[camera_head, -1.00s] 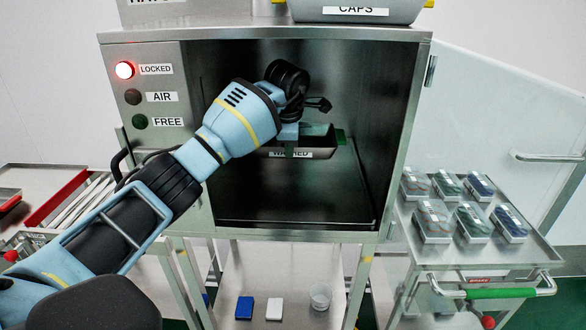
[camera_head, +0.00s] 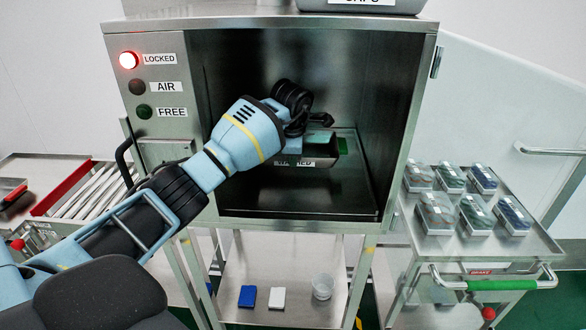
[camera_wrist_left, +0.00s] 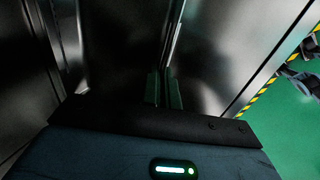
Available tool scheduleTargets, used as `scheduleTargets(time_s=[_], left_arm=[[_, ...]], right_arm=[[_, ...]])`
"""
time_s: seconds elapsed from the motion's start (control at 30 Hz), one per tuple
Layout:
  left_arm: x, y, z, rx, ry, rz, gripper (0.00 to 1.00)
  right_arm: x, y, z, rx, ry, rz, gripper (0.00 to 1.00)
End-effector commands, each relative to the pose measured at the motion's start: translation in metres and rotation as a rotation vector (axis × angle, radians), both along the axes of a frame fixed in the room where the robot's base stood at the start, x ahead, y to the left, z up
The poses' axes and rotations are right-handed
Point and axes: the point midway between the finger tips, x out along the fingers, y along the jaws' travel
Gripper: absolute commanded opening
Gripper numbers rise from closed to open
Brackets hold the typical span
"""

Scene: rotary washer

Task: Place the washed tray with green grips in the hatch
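The dark tray (camera_head: 325,160) is inside the open steel hatch (camera_head: 206,120). Its front label, partly covered by my gripper, ends in "HED". A green grip (camera_head: 342,145) shows at its right end. My left gripper (camera_head: 291,147) reaches in from the left and appears shut on the tray, with its wrist covering the tray's left part. The tray looks about level above the hatch floor (camera_head: 290,198); I cannot tell whether it touches. The left wrist view is dark, with green pieces (camera_wrist_left: 164,90) between steel walls. My right gripper is out of view.
The LOCKED lamp (camera_head: 129,60) is lit red. A clear door (camera_head: 500,110) stands open at the right. A trolley (camera_head: 470,250) with several small packs is at the right. A grey CAPS bin (camera_head: 400,6) stands on top. The hatch floor in front is clear.

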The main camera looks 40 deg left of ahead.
Motion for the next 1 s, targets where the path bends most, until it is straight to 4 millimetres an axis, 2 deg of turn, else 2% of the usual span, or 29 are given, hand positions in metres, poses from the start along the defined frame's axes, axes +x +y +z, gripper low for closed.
scheduleTargets(time_s=[0.3,0.67,0.87,1.0], left_arm=[[0.0,0.0,-0.033,-0.001,-0.002,0.001,0.0],[0.0,0.0,-0.037,0.001,-0.003,0.001,0.0],[0.0,0.0,-0.038,0.001,0.0,0.0,0.24],[0.0,0.0,-0.039,0.0,0.001,0.0,0.24]], right_arm=[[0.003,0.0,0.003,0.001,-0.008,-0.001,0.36],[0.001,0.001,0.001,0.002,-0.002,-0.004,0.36],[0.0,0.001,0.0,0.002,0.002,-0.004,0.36],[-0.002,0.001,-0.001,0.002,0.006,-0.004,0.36]])
